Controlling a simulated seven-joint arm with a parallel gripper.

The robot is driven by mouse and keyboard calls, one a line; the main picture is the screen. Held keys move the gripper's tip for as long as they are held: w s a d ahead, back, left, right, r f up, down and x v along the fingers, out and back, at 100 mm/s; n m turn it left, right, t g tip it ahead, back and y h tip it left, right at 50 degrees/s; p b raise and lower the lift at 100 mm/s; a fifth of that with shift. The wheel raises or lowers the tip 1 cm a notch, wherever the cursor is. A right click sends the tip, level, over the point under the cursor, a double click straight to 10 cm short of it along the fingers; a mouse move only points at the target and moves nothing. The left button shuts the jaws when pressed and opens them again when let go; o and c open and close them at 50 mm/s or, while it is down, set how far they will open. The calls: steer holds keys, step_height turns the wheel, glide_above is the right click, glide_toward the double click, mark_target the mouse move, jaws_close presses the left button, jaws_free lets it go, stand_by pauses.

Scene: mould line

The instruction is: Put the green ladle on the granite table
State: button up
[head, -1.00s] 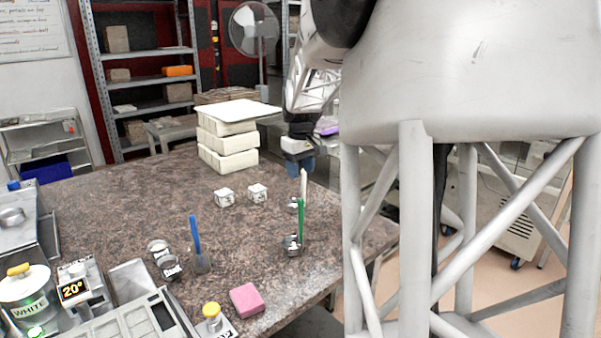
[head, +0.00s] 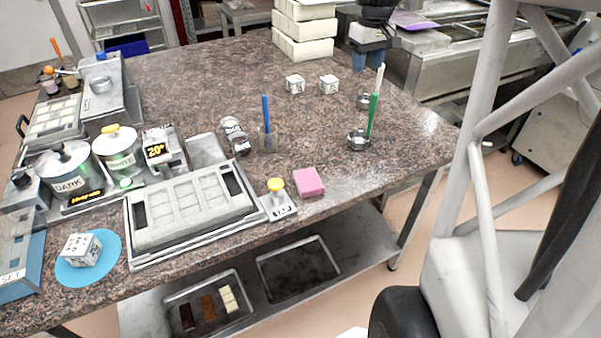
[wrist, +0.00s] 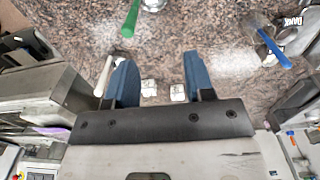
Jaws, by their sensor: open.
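The green ladle (head: 373,112) stands with its metal bowl on the granite table (head: 200,80), near the right edge, its handle pointing up. In the wrist view its green handle (wrist: 131,18) shows at the top, beyond the fingertips. My gripper (head: 367,62) is above the table's far right part, behind the ladles. In the wrist view my gripper (wrist: 160,70) is open with two blue fingers apart and nothing held between them. A white-handled ladle (head: 380,78) stands just behind the green one and appears beside the left finger (wrist: 104,75).
Two white cubes (head: 295,83) (head: 329,84) sit left of the ladles. A blue-handled tool (head: 266,115) stands in a clear cup. A pink block (head: 308,182) lies near the front edge. Stacked pale blocks (head: 303,45) stand beside my gripper. Bare granite lies around the green ladle.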

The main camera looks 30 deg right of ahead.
steer(key=s+a+r, duration=0.1)
steer(key=s+a, duration=0.4)
steer(key=a, duration=0.8)
steer(key=s+a+f+t, duration=0.1)
steer(key=s+a+f, duration=0.2)
steer(key=s+a, duration=0.6)
steer(key=s+a+f+t, duration=0.1)
steer(key=s+a+f, duration=0.1)
steer(key=s+a, duration=0.8)
steer(key=shift+s+a+f, duration=0.15)
steer(key=shift+s+f, duration=0.25)
steer(key=shift+s, duration=0.25)
